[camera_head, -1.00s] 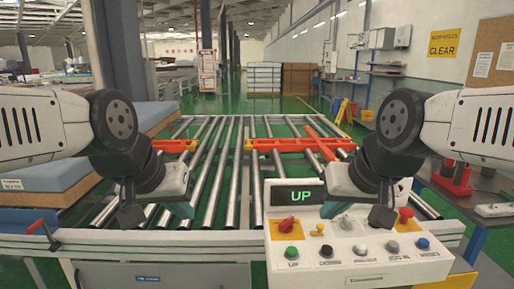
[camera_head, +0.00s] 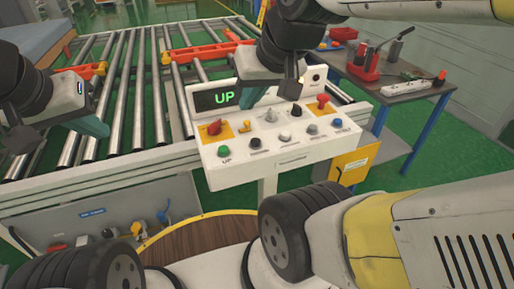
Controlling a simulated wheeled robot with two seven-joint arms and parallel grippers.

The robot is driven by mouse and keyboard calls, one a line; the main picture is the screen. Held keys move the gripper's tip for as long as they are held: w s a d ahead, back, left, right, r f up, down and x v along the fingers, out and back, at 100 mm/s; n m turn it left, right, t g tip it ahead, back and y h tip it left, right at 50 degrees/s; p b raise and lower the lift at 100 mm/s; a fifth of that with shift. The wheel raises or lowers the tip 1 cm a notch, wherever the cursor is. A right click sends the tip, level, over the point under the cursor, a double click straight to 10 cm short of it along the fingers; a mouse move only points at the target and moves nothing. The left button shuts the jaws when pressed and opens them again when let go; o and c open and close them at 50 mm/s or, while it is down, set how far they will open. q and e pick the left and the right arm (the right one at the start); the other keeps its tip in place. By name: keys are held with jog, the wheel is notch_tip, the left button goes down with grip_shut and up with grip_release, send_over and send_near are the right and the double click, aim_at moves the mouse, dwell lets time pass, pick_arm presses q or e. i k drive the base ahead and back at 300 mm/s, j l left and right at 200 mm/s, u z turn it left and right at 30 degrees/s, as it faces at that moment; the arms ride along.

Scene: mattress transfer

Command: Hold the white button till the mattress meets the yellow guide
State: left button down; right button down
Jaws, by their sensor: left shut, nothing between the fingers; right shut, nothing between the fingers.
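The control panel (camera_head: 240,172) stands in the middle, its display (camera_head: 213,99) reading a green "UP". Its front row holds a green button (camera_head: 223,151), a black one (camera_head: 255,143), a white one (camera_head: 286,136), a grey one (camera_head: 313,129) and a blue one (camera_head: 338,123). My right gripper (camera_head: 252,97) is shut and empty, above the panel's back edge, hiding part of it. My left gripper (camera_head: 94,126) is shut and empty over the rollers, left of the panel. A blue-topped mattress (camera_head: 38,40) lies at the far left. No clearly yellow guide can be made out.
The roller conveyor (camera_head: 125,85) carries orange bars (camera_head: 205,52). A red knob (camera_head: 214,127) and a red emergency button (camera_head: 322,101) rise from the panel. A side table (camera_head: 395,92) with a red tool stands at the right. Green floor (camera_head: 440,130) is open beyond it.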

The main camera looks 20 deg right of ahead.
aim_at(285, 135)
jog(key=i+z, duration=0.1)
jog(key=z, duration=1.05)
